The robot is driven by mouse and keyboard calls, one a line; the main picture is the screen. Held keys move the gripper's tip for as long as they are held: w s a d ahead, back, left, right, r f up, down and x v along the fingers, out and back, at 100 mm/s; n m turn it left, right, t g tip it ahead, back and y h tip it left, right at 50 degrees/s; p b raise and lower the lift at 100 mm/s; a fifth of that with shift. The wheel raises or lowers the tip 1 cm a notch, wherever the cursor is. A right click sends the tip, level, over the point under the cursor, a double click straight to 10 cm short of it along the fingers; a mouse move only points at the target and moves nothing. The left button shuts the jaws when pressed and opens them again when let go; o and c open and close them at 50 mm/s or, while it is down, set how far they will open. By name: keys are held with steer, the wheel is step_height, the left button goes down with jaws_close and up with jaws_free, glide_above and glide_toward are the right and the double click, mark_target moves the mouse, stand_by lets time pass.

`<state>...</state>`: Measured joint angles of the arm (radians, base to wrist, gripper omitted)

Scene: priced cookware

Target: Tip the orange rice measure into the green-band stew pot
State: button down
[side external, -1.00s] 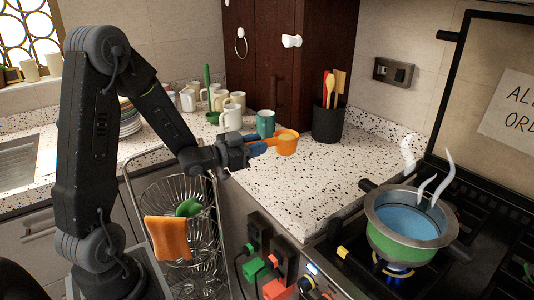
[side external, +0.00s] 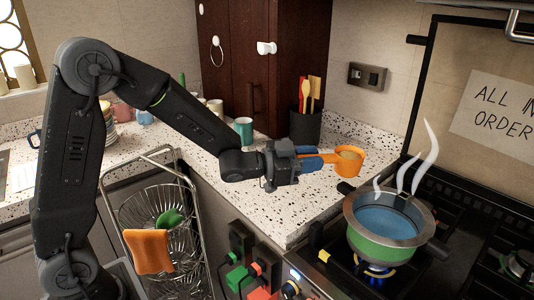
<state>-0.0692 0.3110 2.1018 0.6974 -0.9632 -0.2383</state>
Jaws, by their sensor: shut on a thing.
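The orange rice measure (side external: 347,163) is held upright by its handle, with pale contents showing at its top. My gripper (side external: 318,160) has blue fingers shut on that handle. The measure is above the counter's right end, up and to the left of the pot, not over its opening. The green-band stew pot (side external: 378,246) stands on a lit burner at the right, with blue liquid inside and steam rising. Its dark side handles stick out left and right.
A black utensil holder (side external: 306,128) and a teal mug (side external: 243,130) stand at the back of the speckled counter (side external: 270,195). A wire basket rack (side external: 190,220) with an orange cloth (side external: 149,251) is at the lower left. The stove (side external: 463,240) has another burner at right.

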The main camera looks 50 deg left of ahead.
steer(key=d+r+m+g+h, duration=0.1)
steer(key=d+r+m+h, duration=0.1)
steer(key=d, duration=0.7)
step_height(320, 180, down, 5)
steer(key=s+d+m, duration=0.2)
steer(key=d+m, duration=0.1)
steer(key=m, duration=1.6)
steer(key=shift+s+m, duration=0.15)
steer(key=shift+m, duration=0.15)
steer(key=shift+r, duration=0.1)
stand_by(0.6)
